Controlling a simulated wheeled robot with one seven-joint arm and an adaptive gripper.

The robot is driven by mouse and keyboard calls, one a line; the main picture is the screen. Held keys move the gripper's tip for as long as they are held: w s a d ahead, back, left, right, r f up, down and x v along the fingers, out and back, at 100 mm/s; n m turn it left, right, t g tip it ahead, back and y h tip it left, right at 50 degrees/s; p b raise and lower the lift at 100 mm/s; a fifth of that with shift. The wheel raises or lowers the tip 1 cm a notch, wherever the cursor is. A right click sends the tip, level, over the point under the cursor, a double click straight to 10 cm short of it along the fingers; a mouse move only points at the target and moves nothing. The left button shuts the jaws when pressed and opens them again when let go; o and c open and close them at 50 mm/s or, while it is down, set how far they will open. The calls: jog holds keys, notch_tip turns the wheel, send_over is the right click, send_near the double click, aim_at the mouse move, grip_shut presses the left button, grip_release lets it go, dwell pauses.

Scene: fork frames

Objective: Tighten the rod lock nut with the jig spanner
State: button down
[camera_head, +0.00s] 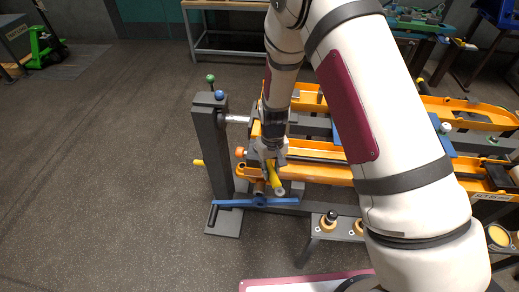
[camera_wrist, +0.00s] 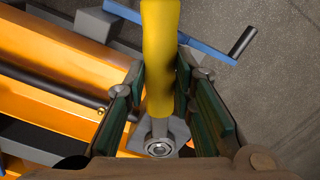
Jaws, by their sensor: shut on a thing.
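The jig spanner has a yellow handle (camera_wrist: 160,55) and a grey head (camera_wrist: 178,132) at the lower middle of the wrist view. My gripper (camera_wrist: 160,105) is shut on it, with a green-padded finger on each side of the handle. In the head view the yellow handle (camera_head: 276,180) sticks out from under my gripper (camera_head: 268,158) towards the camera. A round silver piece with a dark centre (camera_wrist: 159,148) shows within the spanner head. I cannot tell whether it is the rod lock nut or how the head sits on it. My gripper hides this spot in the head view.
An orange frame (camera_head: 325,172) runs right from a grey post (camera_head: 208,150). A blue crank bar (camera_head: 245,203) with a black grip (camera_head: 212,216) lies close below the spanner handle. A small stand with knobbed pieces (camera_head: 328,222) is at the lower right.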

jog(key=shift+s+a+m, duration=0.2)
jog(key=shift+a+m, duration=1.2)
dwell(1.0)
jog(key=shift+w+a+m, duration=0.15)
jog(key=shift+a+m, duration=0.95)
dwell(0.3)
jog(key=shift+d+n, duration=0.4)
dwell(0.5)
jog(key=c, duration=1.9)
grip_release()
jog(key=shift+c, duration=0.2)
grip_shut()
jog(key=shift+d, duration=0.2)
jog(key=shift+r+p, duration=0.35)
jog(key=shift+r, duration=0.35)
